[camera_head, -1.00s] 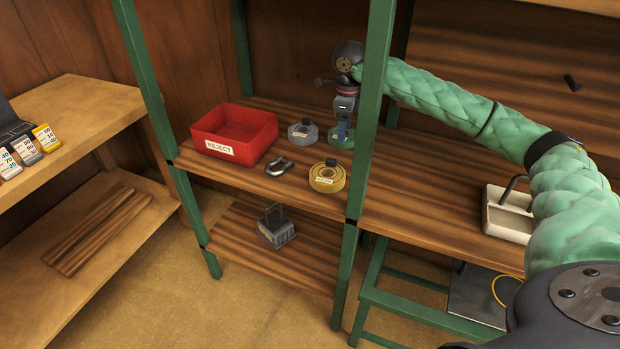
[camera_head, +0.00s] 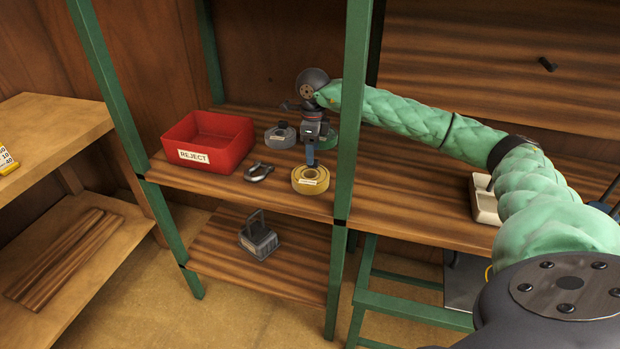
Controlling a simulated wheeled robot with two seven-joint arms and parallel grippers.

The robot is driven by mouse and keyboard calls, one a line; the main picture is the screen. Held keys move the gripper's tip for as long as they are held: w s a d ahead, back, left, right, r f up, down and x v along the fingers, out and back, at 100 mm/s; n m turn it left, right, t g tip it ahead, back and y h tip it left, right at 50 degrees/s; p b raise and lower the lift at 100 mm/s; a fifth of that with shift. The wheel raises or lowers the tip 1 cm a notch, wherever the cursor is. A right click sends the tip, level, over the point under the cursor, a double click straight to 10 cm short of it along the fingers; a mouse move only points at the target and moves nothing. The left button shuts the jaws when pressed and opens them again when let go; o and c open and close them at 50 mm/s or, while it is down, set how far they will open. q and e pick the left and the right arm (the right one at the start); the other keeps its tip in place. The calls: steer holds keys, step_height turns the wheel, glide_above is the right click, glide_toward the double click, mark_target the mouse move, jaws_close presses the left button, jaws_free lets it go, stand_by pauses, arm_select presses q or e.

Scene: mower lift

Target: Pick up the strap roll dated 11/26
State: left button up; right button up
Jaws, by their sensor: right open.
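Three strap rolls sit on the upper shelf: a yellow roll (camera_head: 311,181) at the front, a grey roll (camera_head: 280,137) behind it, and a green roll (camera_head: 331,140) at the back right, partly hidden by my right gripper. The yellow roll has a pale label, but its date is too small to read; I cannot tell which roll is dated 11/26. My right gripper (camera_head: 311,162) is open and points down just above the back of the yellow roll. I cannot tell whether it touches it. My left gripper is not in view.
A red REJECT bin (camera_head: 208,143) and a grey shackle (camera_head: 259,172) stand left of the rolls. A green shelf post (camera_head: 350,130) rises right of them, in front of my right arm.

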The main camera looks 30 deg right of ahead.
mark_target(310, 175)
steer(key=f+p, duration=0.1)
steer(key=f, duration=0.2)
steer(key=shift+s+f, duration=0.1)
steer(key=shift+s, duration=0.1)
steer(key=shift+f, duration=0.8)
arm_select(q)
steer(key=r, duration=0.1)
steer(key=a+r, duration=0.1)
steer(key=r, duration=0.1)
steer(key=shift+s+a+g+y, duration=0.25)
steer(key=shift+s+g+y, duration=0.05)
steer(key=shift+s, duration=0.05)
arm_select(e)
steer(key=c, duration=1.3)
